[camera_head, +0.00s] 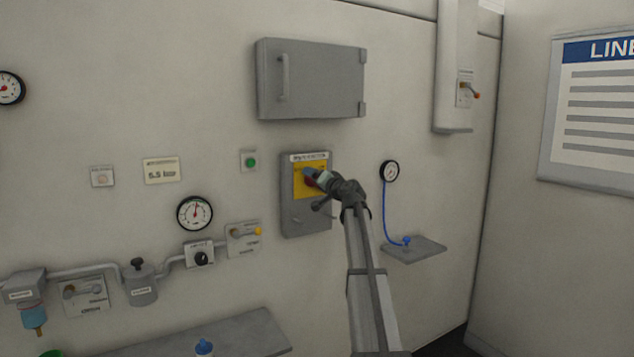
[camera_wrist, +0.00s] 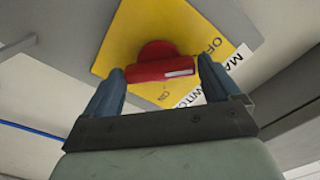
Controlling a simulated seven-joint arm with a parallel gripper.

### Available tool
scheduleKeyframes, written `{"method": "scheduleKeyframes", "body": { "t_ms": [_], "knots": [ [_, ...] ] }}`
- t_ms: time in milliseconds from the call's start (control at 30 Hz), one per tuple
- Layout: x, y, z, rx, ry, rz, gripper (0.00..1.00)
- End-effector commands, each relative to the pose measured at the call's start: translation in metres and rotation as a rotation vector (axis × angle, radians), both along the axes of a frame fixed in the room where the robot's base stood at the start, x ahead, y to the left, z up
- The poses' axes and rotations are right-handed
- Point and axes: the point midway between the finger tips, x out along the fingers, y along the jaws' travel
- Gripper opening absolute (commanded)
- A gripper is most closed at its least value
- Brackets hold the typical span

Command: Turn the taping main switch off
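The main switch is a red rotary handle (camera_wrist: 160,69) with a white mark near its right end in the wrist view. It sits on a yellow plate (camera_wrist: 112,50) lettered OFF and ON, with a MAIN SWITCH label beside it. In the head view the yellow plate (camera_head: 300,181) is on a grey wall box (camera_head: 306,220), and my gripper partly covers the handle. My gripper (camera_wrist: 161,68) has its blue fingers apart, one at each end of the handle. I cannot tell whether they touch it. My gripper (camera_head: 318,177) is close to the plate in the head view.
A grey cabinet (camera_head: 312,80) is above the switch box. A green button (camera_head: 250,161) and a yellow-tipped lever panel (camera_head: 243,238) are to its left. A gauge (camera_head: 389,171) with a blue hose and a small shelf (camera_head: 414,250) are to the right. A ledge (camera_head: 245,335) juts out below.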

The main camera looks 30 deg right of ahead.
Motion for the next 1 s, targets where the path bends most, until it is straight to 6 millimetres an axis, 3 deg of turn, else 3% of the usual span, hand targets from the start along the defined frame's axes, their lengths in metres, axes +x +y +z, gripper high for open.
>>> {"method": "scheduleKeyframes", "body": {
  "t_ms": [100, 467, 1000],
  "knots": [
    [0.000, 0.000, 0.000, 0.001, 0.000, 0.000, 1.00],
    [-0.009, 0.001, 0.000, 0.003, 0.000, 0.000, 1.00],
    [-0.106, 0.001, -0.001, 0.002, -0.001, -0.001, 1.00]
  ]
}}
